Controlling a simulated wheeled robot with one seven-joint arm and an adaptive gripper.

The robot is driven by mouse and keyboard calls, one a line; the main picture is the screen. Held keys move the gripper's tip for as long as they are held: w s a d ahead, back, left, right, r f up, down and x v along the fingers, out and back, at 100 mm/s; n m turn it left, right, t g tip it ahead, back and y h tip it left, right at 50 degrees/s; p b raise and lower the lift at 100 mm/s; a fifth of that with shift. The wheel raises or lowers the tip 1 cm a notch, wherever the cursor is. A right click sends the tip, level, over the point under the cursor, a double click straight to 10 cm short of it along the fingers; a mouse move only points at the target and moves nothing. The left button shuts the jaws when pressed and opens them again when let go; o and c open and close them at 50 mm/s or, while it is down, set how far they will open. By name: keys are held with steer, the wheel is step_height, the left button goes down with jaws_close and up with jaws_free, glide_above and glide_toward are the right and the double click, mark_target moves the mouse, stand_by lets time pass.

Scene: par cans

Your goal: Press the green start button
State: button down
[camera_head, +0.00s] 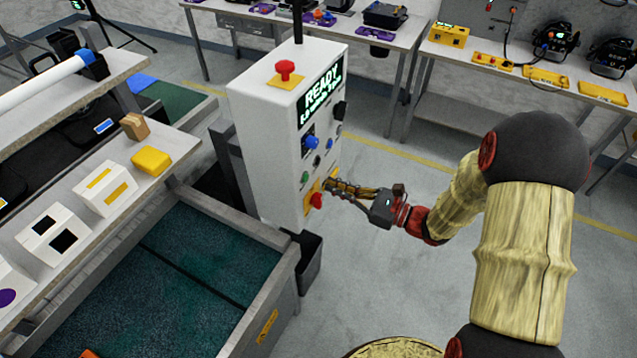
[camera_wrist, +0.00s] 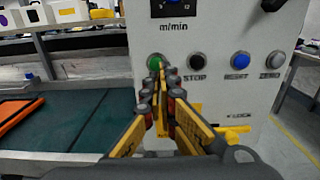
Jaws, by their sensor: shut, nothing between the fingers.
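The green start button (camera_wrist: 155,60) is on the front panel of a white control cabinet (camera_head: 265,140). It sits left of a black button labelled STOP (camera_wrist: 197,61). In the head view the green button (camera_head: 305,177) shows near the panel's left edge. My gripper (camera_wrist: 157,66) is shut and empty, its fingers pointing at the panel. In the wrist view the fingertips overlap the lower part of the green button; I cannot tell if they touch it. In the head view my gripper (camera_head: 330,184) is close to the panel, to the right of the button.
Blue RESET (camera_wrist: 240,60) and grey ZERO (camera_wrist: 275,60) buttons lie to the right. A red switch (camera_head: 317,201) on a yellow plate is low on the panel. A red mushroom button (camera_head: 285,69) tops the cabinet, above a display reading READY (camera_head: 322,88). A conveyor (camera_head: 190,262) stands left.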

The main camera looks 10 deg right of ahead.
mark_target(308, 177)
steer(key=b+x, duration=0.1)
steer(key=x, duration=0.4)
stand_by(0.3)
